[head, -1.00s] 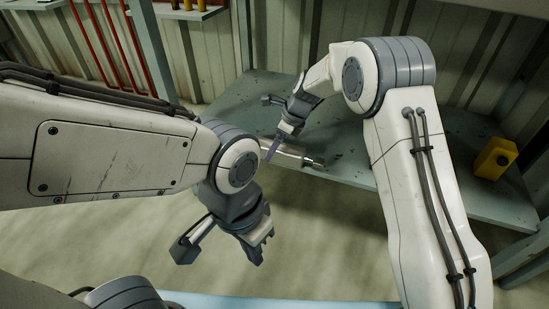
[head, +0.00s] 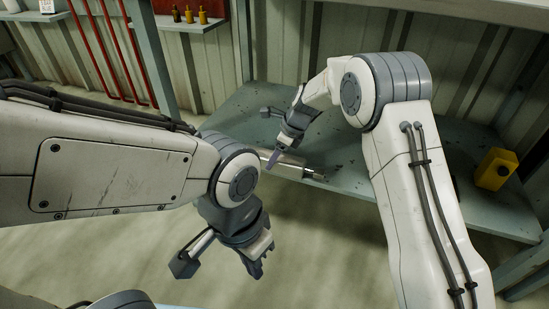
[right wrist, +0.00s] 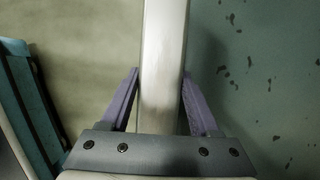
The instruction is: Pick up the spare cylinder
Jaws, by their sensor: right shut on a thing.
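The spare cylinder (head: 291,164) is a pale metal tube with a thinner rod end at its right, at the front edge of the grey-green shelf. My right gripper (head: 273,160) reaches down on it from above. In the right wrist view the cylinder (right wrist: 163,50) runs between the two purple fingers (right wrist: 160,85), which are shut on it. I cannot tell whether it is clear of the shelf. Its left end is hidden behind my left arm in the head view. My left gripper (head: 258,262) hangs low and empty over the floor, apart from the cylinder; its finger gap is unclear.
The shelf (head: 375,184) is mostly bare around the cylinder. A yellow container (head: 495,169) stands at its right end, by a green post. A corrugated wall is behind it. Red pipes (head: 108,50) and a small shelf with bottles (head: 189,17) are at upper left.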

